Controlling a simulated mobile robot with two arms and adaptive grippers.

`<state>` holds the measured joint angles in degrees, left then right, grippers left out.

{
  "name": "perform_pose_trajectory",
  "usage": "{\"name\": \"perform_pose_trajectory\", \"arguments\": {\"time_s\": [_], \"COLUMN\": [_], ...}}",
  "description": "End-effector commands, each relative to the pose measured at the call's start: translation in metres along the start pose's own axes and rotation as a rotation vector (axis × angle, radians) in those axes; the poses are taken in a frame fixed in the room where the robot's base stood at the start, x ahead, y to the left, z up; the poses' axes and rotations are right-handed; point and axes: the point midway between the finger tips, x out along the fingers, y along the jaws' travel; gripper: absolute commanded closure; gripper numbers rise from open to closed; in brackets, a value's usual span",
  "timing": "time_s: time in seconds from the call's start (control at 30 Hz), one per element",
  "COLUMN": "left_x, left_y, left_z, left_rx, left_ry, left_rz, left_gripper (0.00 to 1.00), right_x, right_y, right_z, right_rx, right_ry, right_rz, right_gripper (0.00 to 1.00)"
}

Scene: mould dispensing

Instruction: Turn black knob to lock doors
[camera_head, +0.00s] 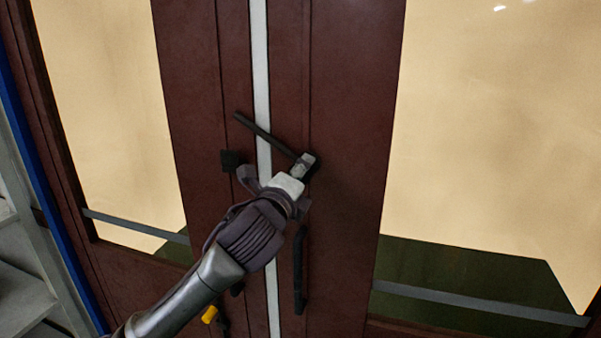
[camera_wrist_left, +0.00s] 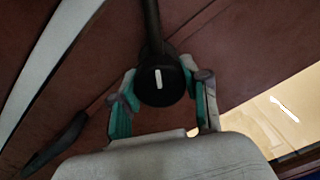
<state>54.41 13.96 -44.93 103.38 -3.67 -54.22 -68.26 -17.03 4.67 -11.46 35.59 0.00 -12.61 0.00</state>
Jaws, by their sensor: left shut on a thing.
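Two dark red-brown doors meet at a pale vertical strip: a left door (camera_head: 187,60) and a right door (camera_head: 350,80). The black knob (camera_head: 312,160) sits on the right door close to the strip. A long black bar (camera_head: 265,135) slants from it up and left across the strip. In the left wrist view the round black knob (camera_wrist_left: 160,88) has a white mark on its face. My left gripper (camera_head: 303,166) is shut on the knob, with teal-padded fingers on both sides of it in the left wrist view. My right gripper is not in view.
A small black block (camera_head: 232,160) sits on the left door beside the strip. A black vertical handle (camera_head: 299,270) hangs below on the right door. Dark horizontal bars (camera_head: 480,303) cross the glass panes. Grey shelves (camera_head: 22,295) stand at the far left.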

Motion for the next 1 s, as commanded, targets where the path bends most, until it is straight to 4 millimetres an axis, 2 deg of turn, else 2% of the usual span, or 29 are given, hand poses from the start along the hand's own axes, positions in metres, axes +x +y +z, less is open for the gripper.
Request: {"name": "perform_pose_trajectory", "arguments": {"time_s": [0.5, 1.0], "left_x": [0.0002, 0.0001], "left_y": [-0.0005, -0.0002], "left_z": [0.0011, 0.0008], "left_rx": [-0.423, -0.568], "left_ry": [-0.016, -0.02], "left_rz": [-0.002, -0.003], "left_gripper": [1.0, 1.0], "right_x": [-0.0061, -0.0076], "right_y": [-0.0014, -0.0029], "right_z": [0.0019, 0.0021], "right_rx": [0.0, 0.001], "right_ry": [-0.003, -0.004], "right_rz": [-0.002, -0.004], "right_gripper": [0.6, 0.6]}}
